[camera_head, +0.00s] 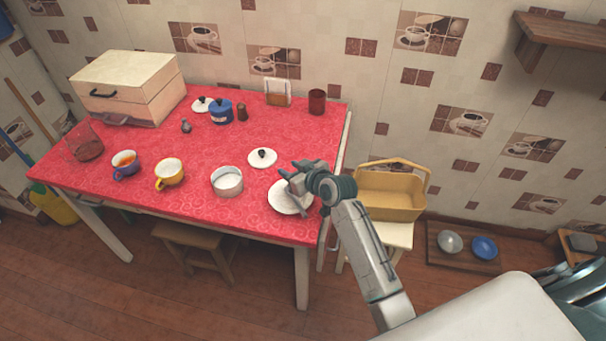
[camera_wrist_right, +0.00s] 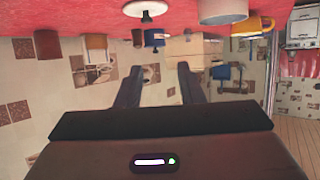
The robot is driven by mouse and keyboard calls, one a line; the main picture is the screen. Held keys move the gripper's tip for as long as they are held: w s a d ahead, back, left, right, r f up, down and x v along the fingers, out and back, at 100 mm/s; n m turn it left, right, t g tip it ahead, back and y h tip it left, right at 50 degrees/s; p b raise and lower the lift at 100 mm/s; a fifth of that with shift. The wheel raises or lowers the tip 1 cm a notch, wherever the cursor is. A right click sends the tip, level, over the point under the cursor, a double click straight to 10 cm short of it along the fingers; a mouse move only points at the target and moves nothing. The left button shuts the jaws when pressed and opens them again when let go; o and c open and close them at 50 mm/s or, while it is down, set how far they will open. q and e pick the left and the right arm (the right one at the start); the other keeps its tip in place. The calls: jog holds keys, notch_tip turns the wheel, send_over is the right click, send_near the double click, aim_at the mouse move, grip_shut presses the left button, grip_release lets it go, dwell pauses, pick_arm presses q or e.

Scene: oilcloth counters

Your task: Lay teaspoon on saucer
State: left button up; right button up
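The white saucer (camera_head: 283,204) lies near the right front corner of the red table. My right gripper (camera_head: 287,171) is just above it in the head view and covers part of it. In the wrist view the two fingers (camera_wrist_right: 159,80) stand apart with nothing visible between them. I cannot make out the teaspoon for sure; a small grey shape at the saucer's right side, beside my gripper, is too small to tell. My left gripper is not in view.
A white round lid (camera_head: 262,158) and a white pot (camera_head: 227,182) are left of the saucer. A yellow cup (camera_head: 169,174) and blue cup (camera_head: 125,164) stand farther left. A yellow basket (camera_head: 390,199) is right of the table.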

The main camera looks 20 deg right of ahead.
jog(key=b+v, duration=0.1)
jog(key=v, duration=1)
jog(key=shift+b, duration=0.3)
jog(key=shift+s+f, duration=0.1)
jog(key=s+d+f+m+g+h, duration=0.1)
jog(key=s+f+g+h, duration=0.2)
jog(key=s, duration=0.7)
jog(key=s+d+f+m+g, duration=0.1)
jog(key=s+d+f+g, duration=0.2)
jog(key=s, duration=0.7)
jog(key=s+f+m+g+h, duration=0.1)
jog(key=s+f+g+h, duration=0.15)
jog(key=s+f, duration=0.45)
notch_tip(320, 180, down, 28)
jog(key=s+d+g, duration=0.2)
jog(key=s+d, duration=0.1)
jog(key=s+d+f, duration=0.1)
jog(key=s+f, duration=1.6)
jog(key=f, duration=0.1)
jog(key=shift+g, duration=0.35)
jog(key=shift+d+f+y, duration=0.1)
jog(key=shift+f+y, duration=0.05)
jog(key=shift+y, duration=0.1)
